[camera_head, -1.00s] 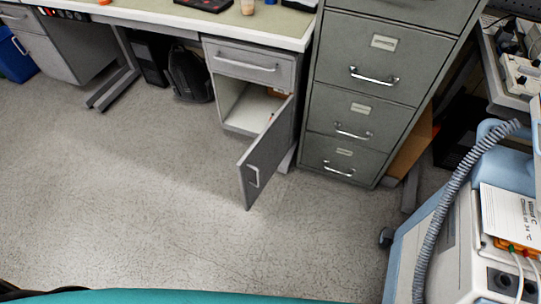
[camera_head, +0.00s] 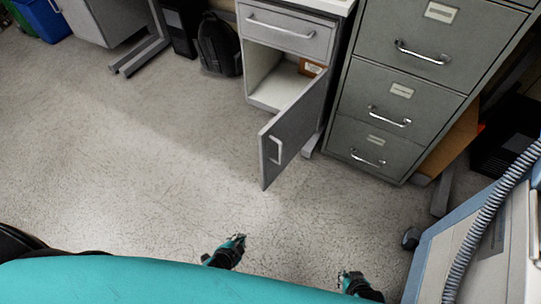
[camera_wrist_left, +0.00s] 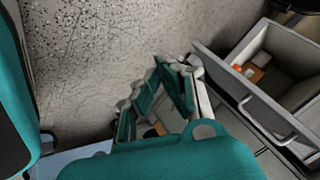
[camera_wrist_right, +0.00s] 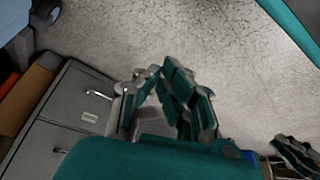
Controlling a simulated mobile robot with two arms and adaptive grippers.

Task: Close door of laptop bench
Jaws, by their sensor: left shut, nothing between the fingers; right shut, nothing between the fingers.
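The bench cabinet door (camera_head: 294,136) is grey with a silver handle (camera_head: 275,150) and stands open, swung out toward me on its right-side hinge. The cabinet's inside (camera_head: 272,90) is visible, with a small orange-brown box (camera_head: 311,68) in it. My left gripper (camera_head: 238,240) is shut and empty, in front of and below the door, apart from it in the head view. The open door (camera_wrist_left: 240,85) also shows in the left wrist view, right of the fingers (camera_wrist_left: 175,65). My right gripper (camera_head: 350,277) is shut and empty, farther right and nearer me.
A grey filing cabinet (camera_head: 390,100) stands right of the bench. A device with a grey hose (camera_head: 485,225) is at the right edge. A black backpack (camera_head: 220,45) sits under the desk. The floor left of the door is clear.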

